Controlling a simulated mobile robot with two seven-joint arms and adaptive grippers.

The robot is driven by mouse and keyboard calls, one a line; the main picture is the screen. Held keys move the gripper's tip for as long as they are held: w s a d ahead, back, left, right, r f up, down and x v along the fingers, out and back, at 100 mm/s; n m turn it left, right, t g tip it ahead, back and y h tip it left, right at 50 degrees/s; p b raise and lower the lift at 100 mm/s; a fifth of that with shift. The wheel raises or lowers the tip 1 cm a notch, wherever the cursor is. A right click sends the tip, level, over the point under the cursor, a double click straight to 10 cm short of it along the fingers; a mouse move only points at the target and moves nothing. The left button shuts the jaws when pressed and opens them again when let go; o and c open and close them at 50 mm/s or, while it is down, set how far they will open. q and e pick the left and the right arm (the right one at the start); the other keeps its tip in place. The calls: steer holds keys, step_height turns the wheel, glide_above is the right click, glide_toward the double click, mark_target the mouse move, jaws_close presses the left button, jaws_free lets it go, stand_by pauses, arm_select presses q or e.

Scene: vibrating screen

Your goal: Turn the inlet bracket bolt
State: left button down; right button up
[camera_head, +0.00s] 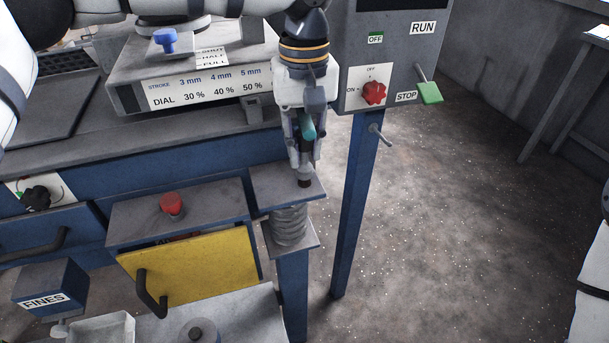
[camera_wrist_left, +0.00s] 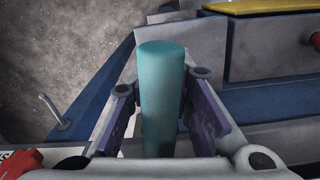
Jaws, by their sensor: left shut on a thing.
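My left gripper (camera_head: 304,160) points down above the grey bracket plate (camera_head: 262,184) on top of a coiled spring. It is shut on a teal cylinder (camera_head: 308,124), which also shows between the fingers in the left wrist view (camera_wrist_left: 162,95). A short dark piece (camera_head: 304,181), which looks like the bolt head or a tool tip on it, stands on the plate just below the fingertips. I cannot tell which, or whether it joins the teal cylinder. The wrist view hides the bolt behind the cylinder. My right gripper is out of view.
The control box (camera_head: 385,65) with a red knob (camera_head: 374,93) and green handle (camera_head: 430,93) stands close right of the gripper, on a blue post (camera_head: 352,215). A yellow drawer front (camera_head: 190,270) and red button (camera_head: 172,204) are at left. Open floor lies right.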

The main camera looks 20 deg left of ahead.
arm_select(q)
steer(key=shift+f, duration=0.8)
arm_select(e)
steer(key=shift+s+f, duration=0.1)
arm_select(q)
steer(key=m, duration=0.1)
steer(key=m+b, duration=0.1)
steer(key=m, duration=0.1)
steer(key=shift+f, duration=0.3)
steer(key=shift+r, duration=0.3)
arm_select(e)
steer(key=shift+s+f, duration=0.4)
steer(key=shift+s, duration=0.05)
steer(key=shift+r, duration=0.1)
arm_select(q)
steer(key=shift+n+p, duration=0.3)
steer(key=shift+n, duration=0.6)
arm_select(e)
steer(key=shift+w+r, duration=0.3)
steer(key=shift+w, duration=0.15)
arm_select(q)
steer(key=shift+f, duration=0.1)
